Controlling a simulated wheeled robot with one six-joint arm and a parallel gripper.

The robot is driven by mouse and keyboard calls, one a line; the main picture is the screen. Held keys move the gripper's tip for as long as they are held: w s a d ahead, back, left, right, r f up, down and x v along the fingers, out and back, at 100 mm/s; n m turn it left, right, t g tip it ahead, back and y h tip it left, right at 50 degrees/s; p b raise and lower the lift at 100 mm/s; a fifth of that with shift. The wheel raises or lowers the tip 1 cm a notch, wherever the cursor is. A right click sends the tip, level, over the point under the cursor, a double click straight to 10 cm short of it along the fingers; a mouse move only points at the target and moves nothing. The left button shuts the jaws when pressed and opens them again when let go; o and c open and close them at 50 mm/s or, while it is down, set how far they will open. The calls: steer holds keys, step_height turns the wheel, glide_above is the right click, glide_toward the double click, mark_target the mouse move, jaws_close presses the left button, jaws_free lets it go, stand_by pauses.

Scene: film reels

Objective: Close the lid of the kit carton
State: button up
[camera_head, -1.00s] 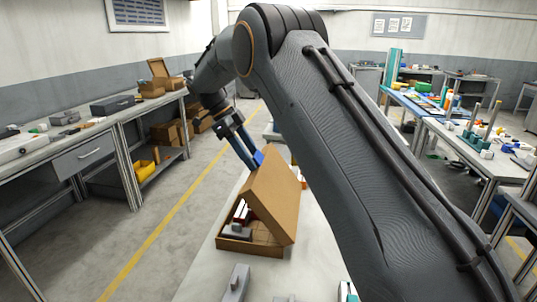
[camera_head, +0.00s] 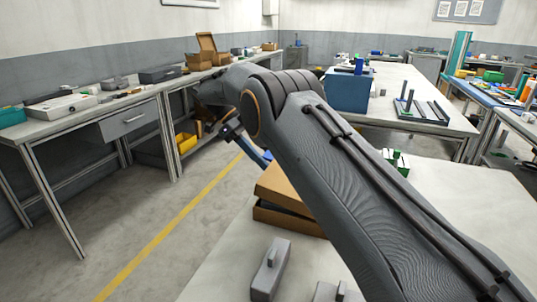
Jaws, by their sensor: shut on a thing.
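The kit carton (camera_head: 280,218) is a brown cardboard box on the pale table, partly hidden behind my arm. Its lid (camera_head: 284,190) is tilted over the box, with a dark gap between it and the front wall. The contents do not show. My gripper (camera_head: 265,156), with blue fingers, is at the lid's far upper edge and shut on it. The fingertips are partly hidden by my arm and the lid.
A grey block with a raised handle (camera_head: 270,268) stands on the table (camera_head: 222,270) in front of the carton. A blue bin (camera_head: 348,92) stands on another table behind. A workbench (camera_head: 85,125) runs along the left, with open floor between.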

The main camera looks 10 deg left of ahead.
steer(key=shift+d+f+b, duration=0.2)
steer(key=shift+f+b, duration=0.1)
steer(key=shift+f, duration=0.25)
steer(key=shift+r, duration=0.1)
steer(key=o, duration=1.5)
